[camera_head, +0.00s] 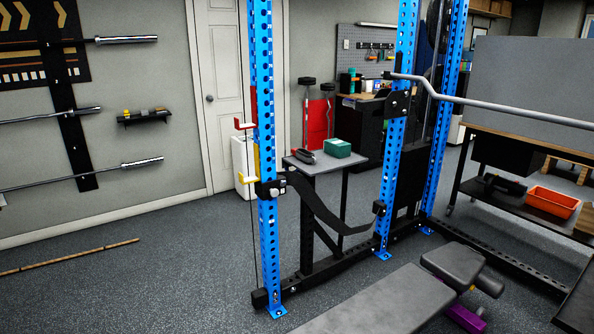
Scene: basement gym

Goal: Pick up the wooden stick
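A long thin wooden stick (72,256) lies on the dark speckled floor at the lower left. Its near-left end runs out of the picture, and its other end shows near the wall side of the floor. Nothing touches it from above. Neither of my grippers shows in the head view.
A blue power rack (267,165) with a black strap stands mid-picture, right of the stick. A grey bench (385,300) lies at the front. A small table (330,165) holds a green box (338,148). Barbells (80,177) hang on the left wall. Floor between stick and rack is clear.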

